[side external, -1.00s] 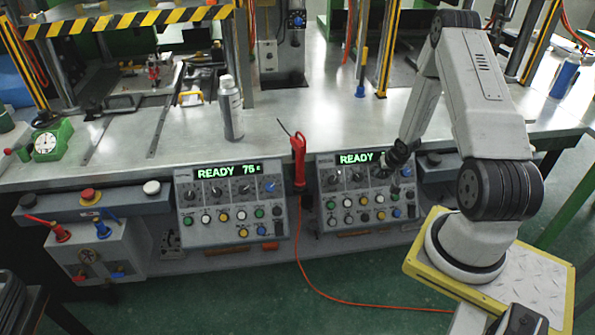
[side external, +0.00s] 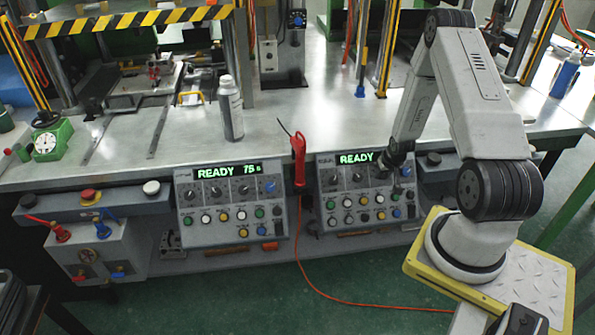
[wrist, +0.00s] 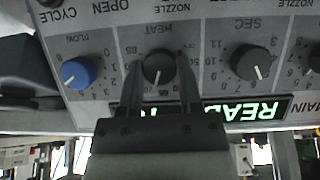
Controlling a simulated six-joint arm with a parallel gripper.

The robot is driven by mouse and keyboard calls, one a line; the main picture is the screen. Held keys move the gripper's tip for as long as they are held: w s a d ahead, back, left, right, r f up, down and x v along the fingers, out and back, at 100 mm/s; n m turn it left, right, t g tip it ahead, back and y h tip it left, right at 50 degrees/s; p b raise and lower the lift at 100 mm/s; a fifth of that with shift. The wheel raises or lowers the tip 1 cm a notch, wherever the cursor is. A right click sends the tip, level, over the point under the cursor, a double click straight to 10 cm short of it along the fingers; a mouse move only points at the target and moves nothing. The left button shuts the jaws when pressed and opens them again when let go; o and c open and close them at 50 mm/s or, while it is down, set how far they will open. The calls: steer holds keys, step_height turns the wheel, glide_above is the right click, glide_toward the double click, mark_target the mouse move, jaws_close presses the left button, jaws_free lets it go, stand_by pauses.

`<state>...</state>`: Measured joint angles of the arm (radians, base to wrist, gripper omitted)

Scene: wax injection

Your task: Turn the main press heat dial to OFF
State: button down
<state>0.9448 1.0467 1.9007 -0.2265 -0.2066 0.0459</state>
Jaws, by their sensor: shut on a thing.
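The main press heat dial (wrist: 159,67) is a dark round knob with a white pointer line, under the word HEAT in the upside-down wrist view. Its pointer is toward the display side, at the picture's bottom; the nearby scale marks are partly covered. My gripper (wrist: 160,70) has one finger on each side of this dial and is shut on it. In the side view my gripper (side external: 391,164) is at the right-hand control panel (side external: 322,215) and hides the dial there.
A blue FLOW knob (wrist: 75,73) and a dark SEC knob (wrist: 250,62) flank the heat dial closely. The green display (wrist: 258,108) is partly behind my gripper. A red tool (side external: 299,160) with an orange cable hangs between the panels.

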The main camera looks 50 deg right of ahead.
steer(key=shift+w+a+n+g+h, duration=0.1)
steer(key=shift+n+g+h, duration=0.55)
steer(key=shift+n, duration=1.25)
steer(key=shift+a+n+h, duration=0.1)
steer(key=shift+n+h, duration=0.65)
steer(key=shift+n, duration=0.25)
steer(key=n+h, duration=0.1)
steer(key=n, duration=0.2)
steer(key=n+h, duration=0.2)
steer(key=n, duration=0.1)
steer(key=shift+a+f+g, duration=0.2)
steer(key=shift+g, duration=0.05)
steer(key=n+h, duration=0.1)
steer(key=n, duration=0.2)
steer(key=shift+f+h, duration=0.1)
steer(key=shift+h, duration=0.2)
steer(key=n+t+h, duration=0.1)
steer(key=n+t, duration=0.1)
steer(key=n, duration=0.2)
steer(key=shift+a, duration=0.1)
steer(key=n, duration=0.2)
steer(key=n+t, duration=0.1)
steer(key=shift+f+n+t+h, duration=0.15)
steer(key=shift+n+t+h, duration=0.15)
steer(key=shift+n+h, duration=0.1)
steer(key=shift+s+n+t, duration=0.2)
steer(key=shift+n+t, duration=0.7)
steer(key=shift+n, duration=1)
